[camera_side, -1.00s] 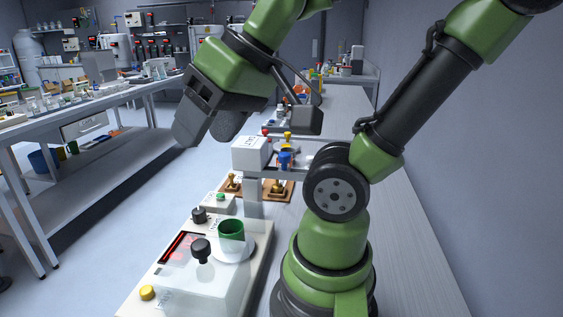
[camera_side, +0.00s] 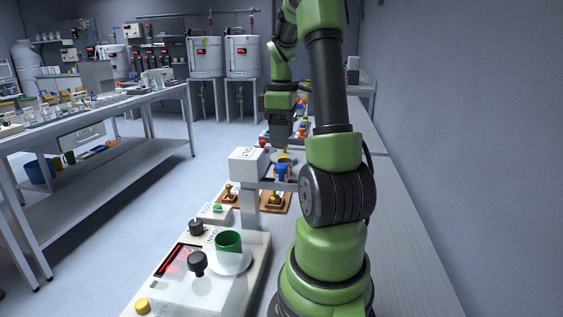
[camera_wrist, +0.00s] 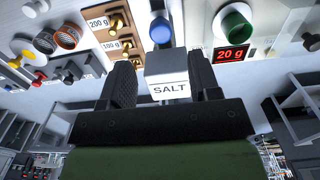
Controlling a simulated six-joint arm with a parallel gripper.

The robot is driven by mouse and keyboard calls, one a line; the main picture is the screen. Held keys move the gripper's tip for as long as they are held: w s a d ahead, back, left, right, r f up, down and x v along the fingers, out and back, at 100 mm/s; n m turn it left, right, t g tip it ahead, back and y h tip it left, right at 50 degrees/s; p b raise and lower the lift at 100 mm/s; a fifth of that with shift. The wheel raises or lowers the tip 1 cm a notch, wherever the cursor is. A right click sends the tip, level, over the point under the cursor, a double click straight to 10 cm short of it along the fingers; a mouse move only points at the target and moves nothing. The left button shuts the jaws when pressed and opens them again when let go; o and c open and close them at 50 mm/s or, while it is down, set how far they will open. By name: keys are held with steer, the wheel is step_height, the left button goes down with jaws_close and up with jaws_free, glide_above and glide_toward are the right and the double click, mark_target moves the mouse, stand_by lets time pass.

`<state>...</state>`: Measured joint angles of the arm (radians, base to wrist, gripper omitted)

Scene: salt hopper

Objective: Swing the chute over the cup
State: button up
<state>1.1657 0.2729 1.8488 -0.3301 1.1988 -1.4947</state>
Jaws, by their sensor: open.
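The salt hopper (camera_side: 249,164) is a white box on a grey post, left of my arm in the side view. In the wrist view the hopper (camera_wrist: 167,75), labelled SALT, shows between my fingertips, seemingly beyond them. My gripper (camera_side: 280,146) points down behind the hopper and a little right of it; its open fingers (camera_wrist: 161,78) hold nothing. A blue part (camera_side: 284,172) is beside the hopper; a blue round knob (camera_wrist: 160,30) shows in the wrist view. I cannot clearly make out the chute. The green cup (camera_side: 228,241) stands on the scale's white pan (camera_side: 232,262).
The scale display (camera_wrist: 232,54) reads 20 g. Brass weights (camera_side: 276,200) sit on a wooden board behind the scale, labelled 200 g and 100 g in the wrist view. A black knob (camera_side: 198,262) stands in front of the cup. The bench (camera_side: 405,230) is clear on the right.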

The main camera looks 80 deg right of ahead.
mark_target(281, 165)
step_height(281, 165, down, 7)
steer(key=shift+r, duration=0.1)
stand_by(0.3)
jaws_close()
